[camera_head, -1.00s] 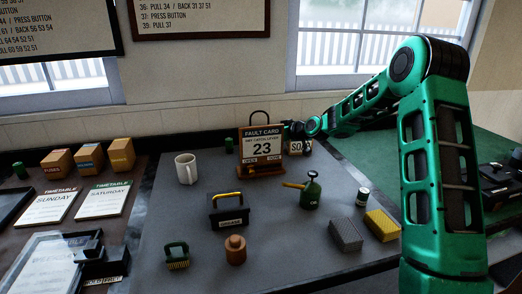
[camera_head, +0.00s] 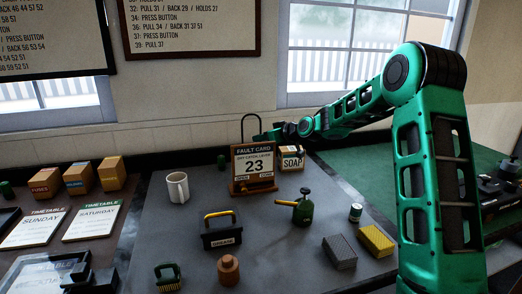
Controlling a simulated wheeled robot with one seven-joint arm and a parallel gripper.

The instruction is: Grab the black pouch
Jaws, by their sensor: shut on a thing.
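A thin black loop (camera_head: 250,117) stands up behind the fault card stand; it looks like the handle of the black pouch, whose body is hidden by the stand. My green arm reaches in from the right to the back of the table. My gripper (camera_head: 262,137) is at the arm's far end, small and dark, beside the loop and partly hidden behind the card. It is shut on what appears to be the pouch by its loop.
The fault card stand (camera_head: 253,166) is in front of my gripper, and a soap box (camera_head: 291,158) is to its right.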

